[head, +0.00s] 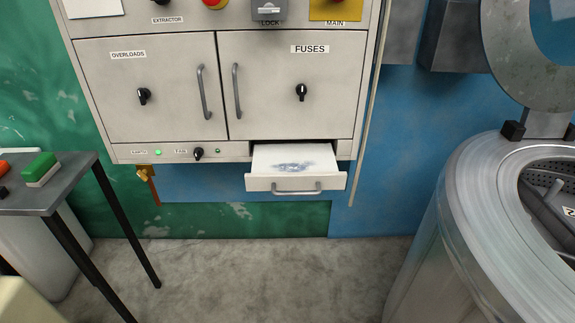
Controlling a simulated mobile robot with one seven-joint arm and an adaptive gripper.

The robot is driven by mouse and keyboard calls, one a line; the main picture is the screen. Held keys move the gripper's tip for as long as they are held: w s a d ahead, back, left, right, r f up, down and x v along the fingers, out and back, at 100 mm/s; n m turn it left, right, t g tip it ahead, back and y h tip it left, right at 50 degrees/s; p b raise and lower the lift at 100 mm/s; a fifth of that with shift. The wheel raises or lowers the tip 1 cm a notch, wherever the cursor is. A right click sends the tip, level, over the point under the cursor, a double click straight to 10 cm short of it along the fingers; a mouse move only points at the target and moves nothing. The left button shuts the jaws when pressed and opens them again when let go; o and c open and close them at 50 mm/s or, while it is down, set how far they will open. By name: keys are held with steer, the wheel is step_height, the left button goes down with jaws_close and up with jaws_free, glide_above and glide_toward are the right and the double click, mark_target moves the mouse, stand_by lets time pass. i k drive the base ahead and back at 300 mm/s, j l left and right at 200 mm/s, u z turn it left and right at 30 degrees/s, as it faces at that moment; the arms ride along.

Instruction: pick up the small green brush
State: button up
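The small green brush (40,169) lies on a grey table (60,198) at the left edge of the head view. It has a green block-shaped top and a pale lower part, and it sits near the table's back right corner. My gripper is not visible in this view.
A grey cabinet (180,90) hangs on the wall, with its small drawer (262,183) pulled open below. A metal drum machine (440,230) stands at the right. An orange-red object (3,167) is beside the brush. The concrete floor (270,275) between table and drum is clear.

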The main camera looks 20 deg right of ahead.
mark_target(36, 175)
steer(key=i+j+u, duration=0.2)
steer(key=i+j, duration=0.15)
steer(key=i+j+u, duration=0.25)
steer(key=i, duration=0.3)
steer(key=i+j+u, duration=0.2)
steer(key=i, duration=0.25)
